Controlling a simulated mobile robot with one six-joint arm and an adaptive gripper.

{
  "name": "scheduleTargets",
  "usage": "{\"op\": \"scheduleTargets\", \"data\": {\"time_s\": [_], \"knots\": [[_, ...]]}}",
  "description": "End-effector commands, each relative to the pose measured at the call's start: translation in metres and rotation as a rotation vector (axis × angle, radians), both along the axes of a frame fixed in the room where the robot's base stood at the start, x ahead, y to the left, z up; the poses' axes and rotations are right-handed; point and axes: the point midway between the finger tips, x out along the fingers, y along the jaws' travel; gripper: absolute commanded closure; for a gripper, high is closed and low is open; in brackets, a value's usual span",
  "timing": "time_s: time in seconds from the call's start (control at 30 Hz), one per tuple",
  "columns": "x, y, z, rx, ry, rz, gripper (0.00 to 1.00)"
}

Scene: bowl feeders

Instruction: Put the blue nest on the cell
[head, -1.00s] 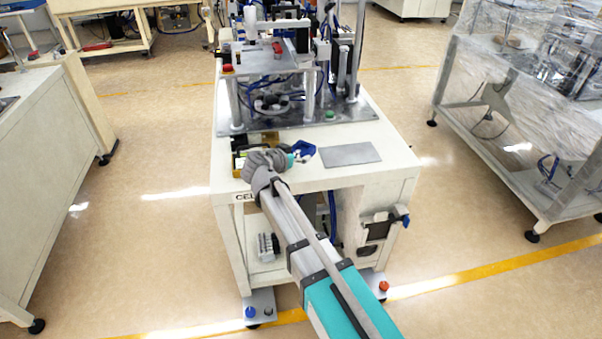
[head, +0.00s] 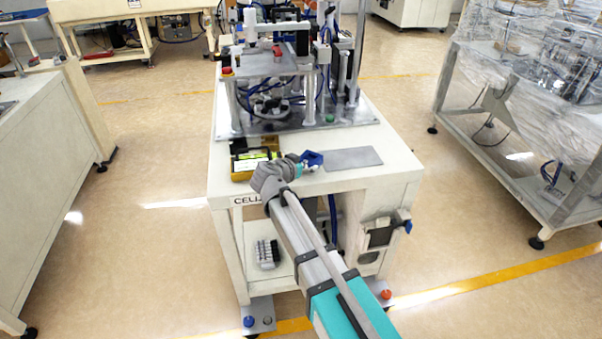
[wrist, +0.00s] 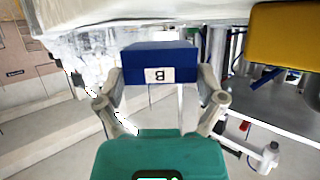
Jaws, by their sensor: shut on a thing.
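The blue nest (wrist: 160,62) is a block with a white label bearing a letter B, upside down in the wrist view. My gripper (wrist: 160,85) is shut on it, one finger on each side. In the head view the blue nest (head: 313,158) shows at the tip of my gripper (head: 304,165), over the front part of the cell (head: 300,182), a white table marked CELL. It is just left of a flat grey plate (head: 352,158) on the tabletop. I cannot tell its height above the top.
A machine on a metal base (head: 345,113) fills the cell's rear. A plastic-wrapped frame (head: 490,115) stands right.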

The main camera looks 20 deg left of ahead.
Motion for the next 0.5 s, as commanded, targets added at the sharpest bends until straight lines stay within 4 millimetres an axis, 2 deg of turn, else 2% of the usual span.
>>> {"op": "scheduleTargets", "data": {"time_s": [0.03,0.2,0.5], "knots": [[0.000,0.000,-0.009,0.000,-0.001,0.000,0.72],[0.000,0.000,-0.022,0.000,-0.001,0.000,0.72],[0.000,0.000,-0.025,0.000,-0.001,0.000,0.72]]}}
